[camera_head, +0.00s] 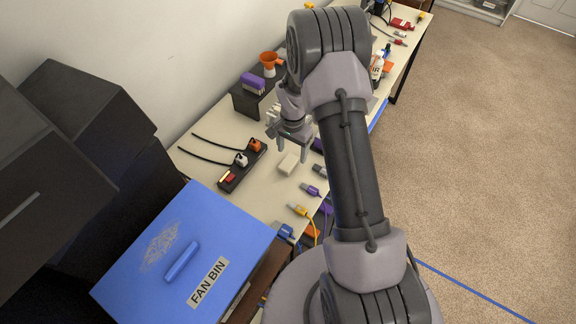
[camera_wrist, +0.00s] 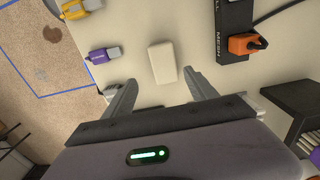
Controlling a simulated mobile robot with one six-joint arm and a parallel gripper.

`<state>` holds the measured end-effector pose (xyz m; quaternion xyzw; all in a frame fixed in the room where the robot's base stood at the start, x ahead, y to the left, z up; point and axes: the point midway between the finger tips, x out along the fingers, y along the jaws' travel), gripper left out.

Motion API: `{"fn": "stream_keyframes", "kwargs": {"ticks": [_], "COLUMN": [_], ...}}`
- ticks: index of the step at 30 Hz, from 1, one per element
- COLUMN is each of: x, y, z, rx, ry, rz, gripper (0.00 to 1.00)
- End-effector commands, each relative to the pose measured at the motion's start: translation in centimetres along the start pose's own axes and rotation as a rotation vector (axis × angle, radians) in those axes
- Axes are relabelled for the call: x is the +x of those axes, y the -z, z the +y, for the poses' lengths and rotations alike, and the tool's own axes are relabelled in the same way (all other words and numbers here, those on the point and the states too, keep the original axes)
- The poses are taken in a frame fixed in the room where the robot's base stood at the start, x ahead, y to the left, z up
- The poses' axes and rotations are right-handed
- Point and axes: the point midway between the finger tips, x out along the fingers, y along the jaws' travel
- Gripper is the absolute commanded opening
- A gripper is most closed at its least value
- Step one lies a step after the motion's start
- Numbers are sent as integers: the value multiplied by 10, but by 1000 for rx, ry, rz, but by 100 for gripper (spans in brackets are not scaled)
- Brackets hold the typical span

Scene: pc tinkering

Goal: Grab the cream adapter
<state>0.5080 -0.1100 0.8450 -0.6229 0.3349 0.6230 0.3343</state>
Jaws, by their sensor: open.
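The cream adapter (camera_head: 288,163) is a small pale block lying on the cream tabletop in the head view. It also shows in the wrist view (camera_wrist: 162,63), a little beyond my fingertips and roughly centred between them. My gripper (camera_head: 292,148) is open and empty, with its fingers above the table close to the adapter. In the wrist view my two fingers (camera_wrist: 162,88) are spread wide, one on each side of the adapter's line, and do not touch it. The adapter is fully visible in the wrist view.
A black power strip (camera_head: 240,167) with orange and white plugs lies left of the adapter. Purple (camera_head: 310,190) and yellow (camera_head: 300,210) connectors lie nearer the front edge. A blue box labelled FAN BIN (camera_head: 225,235) stands at the near end. A dark stand (camera_head: 252,98) is behind.

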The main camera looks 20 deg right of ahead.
Motion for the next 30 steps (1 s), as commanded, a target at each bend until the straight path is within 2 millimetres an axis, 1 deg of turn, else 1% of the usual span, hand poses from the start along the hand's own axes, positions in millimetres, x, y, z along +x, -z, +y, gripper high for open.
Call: {"fn": "stream_keyframes", "kwargs": {"ticks": [4, 7, 9, 10, 16, 20, 21, 23, 24, 26, 27, 30], "x": [16, 36, 50, 54, 53, 53, 53, 53, 53, 53, 53, 53], "y": [-2, -6, -6, -6, -6, -6, -6, -6, -6, -6, -6, -6], "z": [-3, -8, -8, -8, -8, -8, -8, -8, -8, -8, -8, -8], "rx": [-1, -3, 0, 0, 0, 0, 0, 0, 0, 0, 0, 0], "ry": [-1, -1, -1, -1, 1, 1, 0, 0, 0, 0, 1, 1], "rz": [-1, -1, -2, -2, 0, 0, 0, 0, 0, 0, 0, 0], "gripper": [66, 66, 66, 66, 66, 41, 33, 21, 13, 2, 0, 0]}}
